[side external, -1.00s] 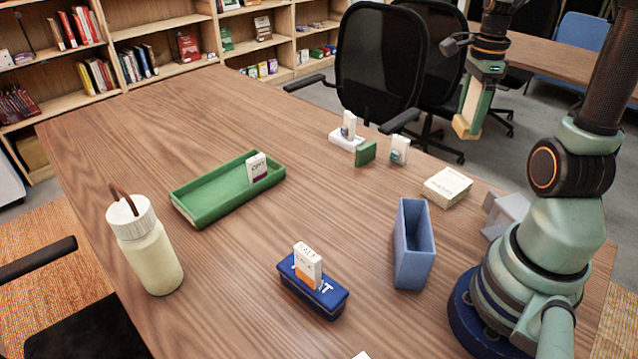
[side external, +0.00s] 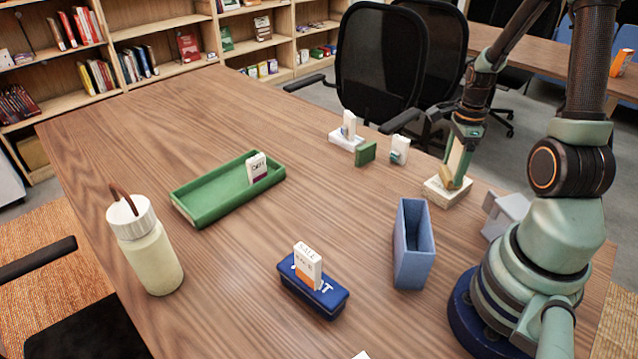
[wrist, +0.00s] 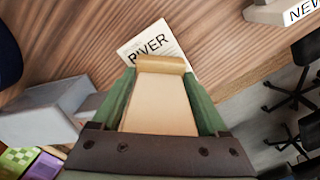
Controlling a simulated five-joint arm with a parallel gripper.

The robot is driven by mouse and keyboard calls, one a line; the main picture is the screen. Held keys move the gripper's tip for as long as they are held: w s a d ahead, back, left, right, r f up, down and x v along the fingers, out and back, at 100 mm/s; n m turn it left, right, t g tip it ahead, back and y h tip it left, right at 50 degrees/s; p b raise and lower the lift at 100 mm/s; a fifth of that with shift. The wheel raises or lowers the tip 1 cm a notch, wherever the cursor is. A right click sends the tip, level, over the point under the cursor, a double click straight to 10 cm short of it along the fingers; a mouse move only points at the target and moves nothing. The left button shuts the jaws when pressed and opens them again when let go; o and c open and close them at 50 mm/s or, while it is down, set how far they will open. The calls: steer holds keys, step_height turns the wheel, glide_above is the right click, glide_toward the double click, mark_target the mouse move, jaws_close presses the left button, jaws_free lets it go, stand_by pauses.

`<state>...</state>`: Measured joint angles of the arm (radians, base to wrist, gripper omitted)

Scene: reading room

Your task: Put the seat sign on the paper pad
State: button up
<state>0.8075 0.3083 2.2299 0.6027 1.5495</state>
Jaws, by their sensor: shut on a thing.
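My gripper (side external: 463,140) is shut on a beige board with a rounded tan edge, which I take to be the seat sign (side external: 457,163). In the wrist view the sign (wrist: 160,105) lies between my green fingers, its tan edge foremost. The cream paper pad (side external: 437,193) lies on the table near its right edge. The sign's lower end is at the pad's top; I cannot tell whether they touch. In the wrist view the pad (wrist: 147,37), with "RIVER" printed on it, is partly hidden behind the sign.
A blue-grey open bin (side external: 412,262) stands left of my base, near a grey holder (side external: 508,215). A green block (side external: 365,154) and a small white box (side external: 399,150) stand behind. A green tray (side external: 205,213), blue box (side external: 318,303) and bottle (side external: 150,258) are farther left.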

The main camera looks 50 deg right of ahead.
steer(key=shift+f, duration=0.1)
steer(key=o, duration=1.5)
step_height(320, 180, up, 12)
steer(key=shift+f, duration=0.15)
steer(key=shift+w+a+r, duration=0.1)
steer(key=shift+r, duration=0.2)
steer(key=w+a+r+n+t, duration=0.1)
steer(key=a+r+n+t, duration=0.1)
steer(key=a+n, duration=0.6)
steer(key=w+a+r+n+t, duration=0.1)
steer(key=w+a+r+n, duration=0.1)
steer(key=a+n, duration=0.6)
steer(key=w+a+r+n+t, duration=0.2)
steer(key=a+n, duration=0.5)
steer(key=n, duration=0.4)
steer(key=shift+w+a+r+t, duration=0.15)
steer(key=shift+a+r+t, duration=0.2)
steer(key=shift+r, duration=0.45)
